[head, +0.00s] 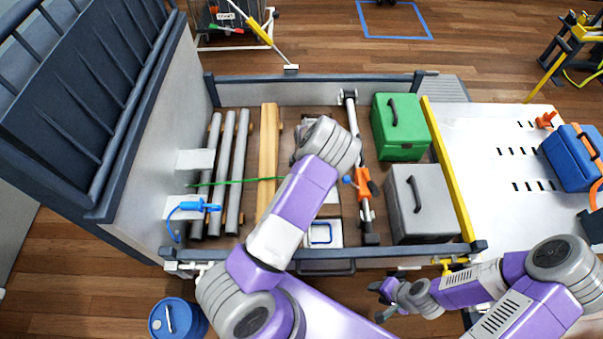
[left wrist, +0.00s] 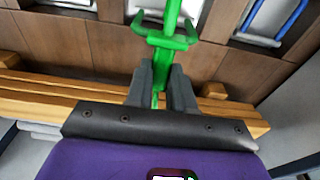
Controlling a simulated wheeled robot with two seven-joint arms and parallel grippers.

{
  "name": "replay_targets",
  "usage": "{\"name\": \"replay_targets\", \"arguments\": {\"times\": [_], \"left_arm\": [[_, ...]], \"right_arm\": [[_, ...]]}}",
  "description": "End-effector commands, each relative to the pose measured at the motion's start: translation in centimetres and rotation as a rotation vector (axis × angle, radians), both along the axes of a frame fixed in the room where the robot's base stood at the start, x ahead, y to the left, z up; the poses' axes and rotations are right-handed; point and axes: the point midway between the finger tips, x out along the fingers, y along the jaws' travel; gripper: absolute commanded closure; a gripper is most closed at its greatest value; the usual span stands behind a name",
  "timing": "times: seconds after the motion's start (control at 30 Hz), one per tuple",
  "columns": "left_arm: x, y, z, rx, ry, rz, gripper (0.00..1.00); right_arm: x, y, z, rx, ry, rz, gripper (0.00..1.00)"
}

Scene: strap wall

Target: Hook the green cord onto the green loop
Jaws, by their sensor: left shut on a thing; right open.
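My left gripper (left wrist: 160,85) is shut on the green hook (left wrist: 172,38) at the end of the green cord. In the head view my left wrist hides this gripper and the hook. The green cord (head: 235,181) runs taut from the left side, across the grey pipes and the wooden beam, to behind my left wrist. The hook points away from my gripper, toward a pale plate at the top of the wrist view. I cannot make out the green loop in either view. My right gripper (head: 383,301) is open and empty, outside the front rail.
A blue hook (head: 195,206) hangs by the left wall. A blue loop (head: 320,233) is on a white plate near the front rail (head: 400,258). A blue barrel (head: 178,319) stands in front.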

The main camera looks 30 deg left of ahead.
Motion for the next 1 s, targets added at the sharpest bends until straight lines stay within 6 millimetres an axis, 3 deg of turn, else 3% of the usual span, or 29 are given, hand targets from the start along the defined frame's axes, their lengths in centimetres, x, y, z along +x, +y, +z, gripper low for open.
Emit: {"name": "replay_targets", "arguments": {"times": [0.27, 1.0], "left_arm": [[0.1, -0.2, 0.0, -0.003, -0.003, -0.002, 1.0], [-1.1, 1.8, 0.0, -0.003, -0.003, -0.001, 1.0]], "right_arm": [[0.0, 0.0, 0.0, 0.0, 0.0, 0.0, 0.57], [0.0, 0.0, 0.1, 0.0, 0.0, 0.0, 0.57]]}}
